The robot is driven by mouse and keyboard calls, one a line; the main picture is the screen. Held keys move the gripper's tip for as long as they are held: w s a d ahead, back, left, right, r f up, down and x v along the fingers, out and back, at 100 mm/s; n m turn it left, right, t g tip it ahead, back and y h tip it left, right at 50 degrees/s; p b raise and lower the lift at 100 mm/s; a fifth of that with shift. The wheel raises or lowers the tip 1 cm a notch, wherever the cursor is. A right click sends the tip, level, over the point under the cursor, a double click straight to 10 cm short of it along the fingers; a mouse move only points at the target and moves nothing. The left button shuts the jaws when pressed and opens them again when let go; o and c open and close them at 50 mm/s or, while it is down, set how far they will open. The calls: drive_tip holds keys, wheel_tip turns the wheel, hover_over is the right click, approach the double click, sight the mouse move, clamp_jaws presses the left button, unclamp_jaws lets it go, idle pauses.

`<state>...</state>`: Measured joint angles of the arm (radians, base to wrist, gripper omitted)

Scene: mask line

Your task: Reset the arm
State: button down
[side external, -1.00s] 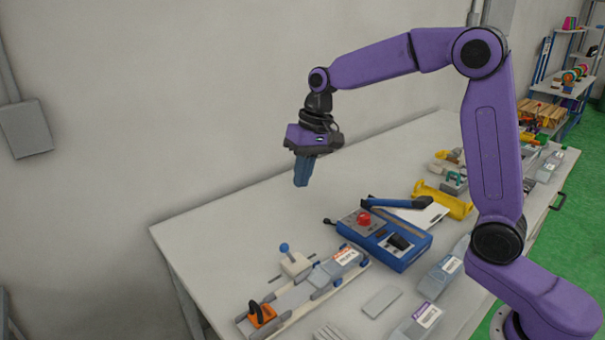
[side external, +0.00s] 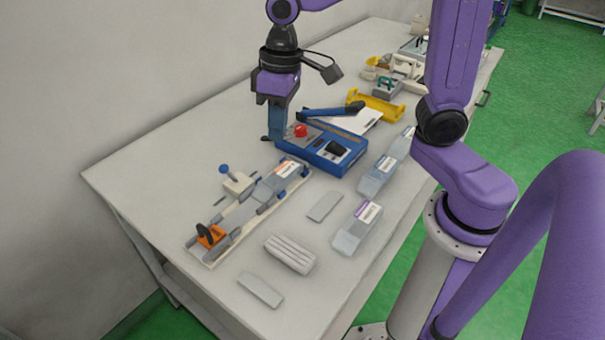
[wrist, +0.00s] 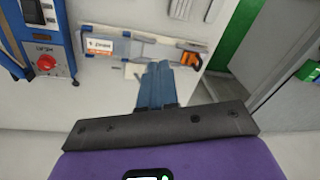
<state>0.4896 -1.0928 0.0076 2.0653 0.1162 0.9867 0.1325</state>
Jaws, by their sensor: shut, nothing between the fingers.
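My gripper (side external: 277,136) is purple with blue fingers. It points down, and its fingers are together and empty. In the side view it overlaps the left end of a blue device (side external: 335,150) with a red button (side external: 300,130); the height above the table is hard to tell. In the wrist view the shut fingers (wrist: 158,66) show in front of a long fixture, which holds a grey piece with a white-and-orange label (wrist: 100,45) and an orange clamp (wrist: 190,58).
The white table (side external: 130,180) has clear room at its left. The fixture (side external: 240,212) lies in front of the device. Grey cases (side external: 290,254), labelled clear boxes (side external: 357,228) and a yellow holder (side external: 375,107) stand about. A plain wall (side external: 60,80) is behind.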

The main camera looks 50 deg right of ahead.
drive_tip(key=s+d+f+n, duration=0.1)
drive_tip(key=s+d+n, duration=0.2)
drive_tip(key=s, duration=0.6)
drive_tip(key=s+d+f+n+h, duration=0.1)
drive_tip(key=s+d+f+n, duration=0.1)
drive_tip(key=s, duration=0.7)
drive_tip(key=d+n, duration=0.1)
drive_tip(key=n, duration=0.1)
drive_tip(key=shift+s+d+f+n, duration=0.25)
drive_tip(key=shift+d+f+n, duration=0.05)
drive_tip(key=shift+n, duration=0.1)
